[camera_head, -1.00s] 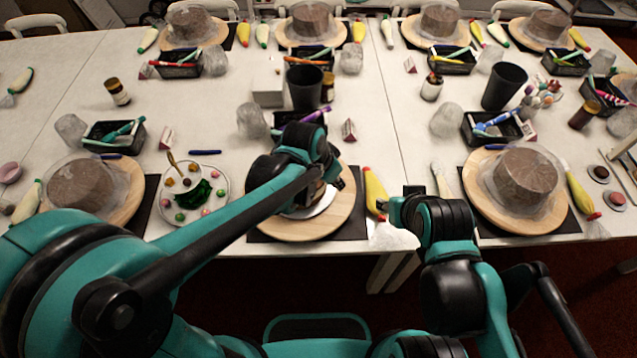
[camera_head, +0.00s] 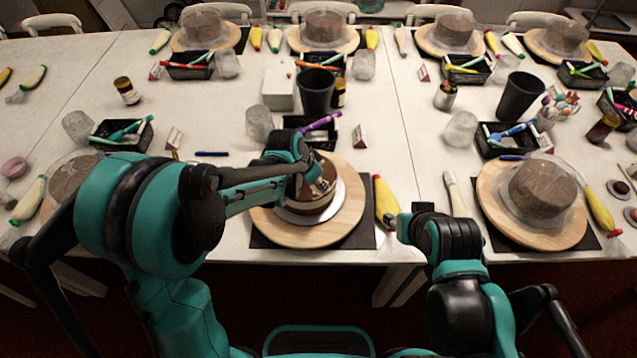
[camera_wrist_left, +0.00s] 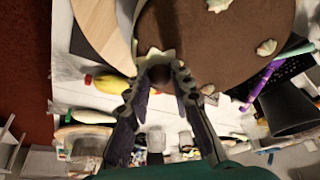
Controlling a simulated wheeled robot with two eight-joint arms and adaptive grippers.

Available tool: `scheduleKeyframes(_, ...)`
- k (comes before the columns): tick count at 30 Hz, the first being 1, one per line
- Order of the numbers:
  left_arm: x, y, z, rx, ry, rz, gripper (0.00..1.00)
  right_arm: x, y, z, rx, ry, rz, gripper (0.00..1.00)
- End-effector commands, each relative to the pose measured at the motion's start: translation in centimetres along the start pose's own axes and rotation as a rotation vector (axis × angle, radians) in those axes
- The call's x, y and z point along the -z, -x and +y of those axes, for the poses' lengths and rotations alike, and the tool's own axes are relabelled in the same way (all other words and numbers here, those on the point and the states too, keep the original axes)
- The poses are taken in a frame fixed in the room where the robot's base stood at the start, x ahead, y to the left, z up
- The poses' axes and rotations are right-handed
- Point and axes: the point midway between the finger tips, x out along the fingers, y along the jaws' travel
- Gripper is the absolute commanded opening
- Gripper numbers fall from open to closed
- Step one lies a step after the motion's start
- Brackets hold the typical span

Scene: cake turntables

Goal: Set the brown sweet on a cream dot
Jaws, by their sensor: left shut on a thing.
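The cake (camera_head: 318,203) is brown and stands on a white board on a wooden turntable (camera_head: 350,225). The left wrist view shows its brown top (camera_wrist_left: 205,45) with cream dots (camera_wrist_left: 265,47) near the edge. My left gripper (camera_head: 322,186) is over the cake; in the left wrist view (camera_wrist_left: 160,68) its fingers are shut on a small dark brown sweet (camera_wrist_left: 162,78). A cream dot (camera_wrist_left: 154,55) shows right at the fingertips; I cannot tell whether the sweet touches it. My right gripper (camera_head: 392,221) is low, right of the turntable; its fingers are too small to read.
A yellow piping bag (camera_head: 385,200) lies right of the turntable. Behind the cake stand a black tool tray (camera_head: 325,138), a clear cup (camera_head: 259,122) and a black tumbler (camera_head: 317,90). Another cake (camera_head: 541,190) stands to the right.

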Motion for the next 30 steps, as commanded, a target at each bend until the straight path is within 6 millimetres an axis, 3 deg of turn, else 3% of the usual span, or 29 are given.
scheduleKeyframes(7, -0.2, -0.4, 0.0, 0.000, 0.000, 0.000, 0.11, -0.2, -0.3, 0.0, 0.000, 0.000, 0.000, 0.40)
scheduleKeyframes(8, -0.1, -0.3, 0.0, 0.000, 0.000, 0.000, 0.27, -0.2, -0.3, 0.0, 0.000, 0.000, 0.000, 0.40)
scheduleKeyframes(10, -0.1, -0.2, 0.0, 0.000, 0.000, 0.000, 0.43, -0.1, -0.2, 0.0, 0.000, 0.000, 0.000, 0.40)
scheduleKeyframes(22, 0.1, 0.5, 0.0, 0.000, 0.000, 0.000, 0.43, 0.2, 0.3, 0.0, 0.000, 0.000, 0.000, 0.40)
scheduleKeyframes(30, 0.1, 6.0, 0.0, 0.000, 0.002, 0.000, 0.43, 1.2, 1.7, 0.0, 0.000, 0.000, 0.000, 0.40)
